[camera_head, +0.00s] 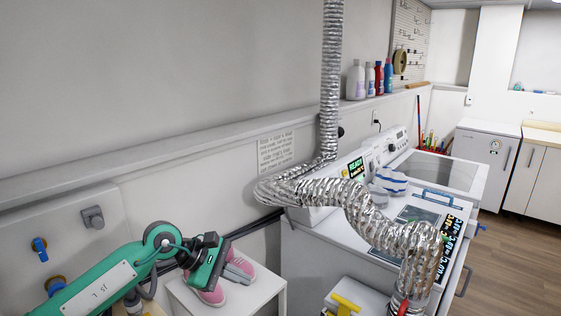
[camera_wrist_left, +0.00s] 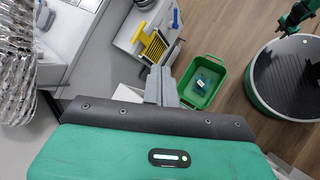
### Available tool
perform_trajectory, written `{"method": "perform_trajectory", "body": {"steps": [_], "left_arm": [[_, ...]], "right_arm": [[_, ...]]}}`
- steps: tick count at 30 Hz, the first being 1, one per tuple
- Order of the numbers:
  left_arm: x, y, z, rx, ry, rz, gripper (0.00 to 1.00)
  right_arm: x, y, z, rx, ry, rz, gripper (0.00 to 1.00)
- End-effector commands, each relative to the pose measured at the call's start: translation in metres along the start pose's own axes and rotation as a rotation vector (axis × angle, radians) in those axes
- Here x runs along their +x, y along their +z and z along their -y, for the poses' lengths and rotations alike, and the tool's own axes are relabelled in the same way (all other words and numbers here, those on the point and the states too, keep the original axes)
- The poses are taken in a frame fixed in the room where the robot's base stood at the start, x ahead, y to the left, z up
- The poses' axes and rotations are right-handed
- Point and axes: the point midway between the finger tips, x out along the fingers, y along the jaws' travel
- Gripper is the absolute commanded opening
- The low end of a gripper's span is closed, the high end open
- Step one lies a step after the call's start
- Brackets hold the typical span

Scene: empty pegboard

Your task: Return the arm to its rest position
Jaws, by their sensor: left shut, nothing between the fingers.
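My left arm comes in from the lower left in the head view, green with a dark wrist. My left gripper (camera_head: 240,270) is shut and empty, above a small white stand (camera_head: 262,287) with pink shoes (camera_head: 211,297) on it. I cannot tell whether the fingers touch the shoes. In the left wrist view the shut fingers (camera_wrist_left: 161,86) point away from the green hand with nothing between them.
A silver duct (camera_head: 330,190) bends down over the white washer tops. Bottles (camera_head: 356,80) stand on the wall ledge. In the left wrist view a yellow brush-like item (camera_wrist_left: 153,46) and a green bin (camera_wrist_left: 203,82) lie near the fingers. Wooden floor (camera_head: 515,265) is clear at right.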

Motion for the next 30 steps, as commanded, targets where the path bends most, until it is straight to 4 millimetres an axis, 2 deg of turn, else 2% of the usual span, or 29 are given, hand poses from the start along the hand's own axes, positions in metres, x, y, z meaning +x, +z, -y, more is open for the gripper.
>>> {"method": "perform_trajectory", "body": {"steps": [1, 3, 6, 9, 12, 14, 17, 20, 23, 26, 27, 28, 30], "left_arm": [[0.015, 0.024, 0.005, -0.077, 0.049, 0.123, 0.0], [0.025, 0.054, 0.006, -0.199, 0.125, 0.288, 0.0], [0.026, 0.089, 0.003, -0.403, 0.223, 0.519, 0.0], [0.016, 0.111, -0.001, -0.632, 0.314, 0.74, 0.0], [0.0, 0.117, -0.005, -0.887, 0.397, 0.95, 0.0], [-0.011, 0.112, -0.006, -1.048, 0.444, 1.069, 0.0], [-0.029, 0.094, -0.003, -1.327, 0.525, 1.256, 0.0], [-0.042, 0.063, 0.009, -1.622, 0.606, 1.425, 0.0], [-0.049, 0.025, 0.032, -1.924, 0.695, 1.576, 0.0], [-0.05, -0.015, 0.067, -2.231, 0.797, 1.703, 0.0], [-0.048, -0.029, 0.085, -2.357, 0.842, 1.748, 0.0], [-0.046, -0.04, 0.099, 2.434, -0.873, -1.767, 0.0], [-0.04, -0.062, 0.137, 2.289, -0.837, -1.576, 0.0]], "right_arm": [[0.0, 0.0, 0.0, 0.0, 0.0, 0.0, 0.36], [0.0, 0.0, 0.0, 0.0, 0.0, 0.0, 0.36], [0.0, 0.0, 0.0, 0.0, 0.0, 0.0, 0.36], [0.0, 0.0, 0.0, 0.0, 0.0, 0.0, 0.36], [0.0, 0.0, 0.0, 0.0, 0.0, 0.0, 0.36], [0.0, 0.0, 0.0, 0.0, 0.0, 0.0, 0.36], [0.0, 0.0, 0.0, 0.0, 0.0, 0.0, 0.36], [0.0, 0.0, 0.0, 0.0, 0.0, 0.0, 0.36], [0.0, 0.0, 0.0, 0.0, 0.0, 0.0, 0.36], [0.0, 0.0, 0.0, 0.0, 0.0, 0.0, 0.36], [0.0, 0.0, 0.0, 0.0, 0.0, 0.0, 0.36], [0.0, 0.0, 0.0, 0.0, 0.0, 0.0, 0.36], [0.0, 0.0, 0.0, 0.0, 0.0, 0.0, 0.36]]}}
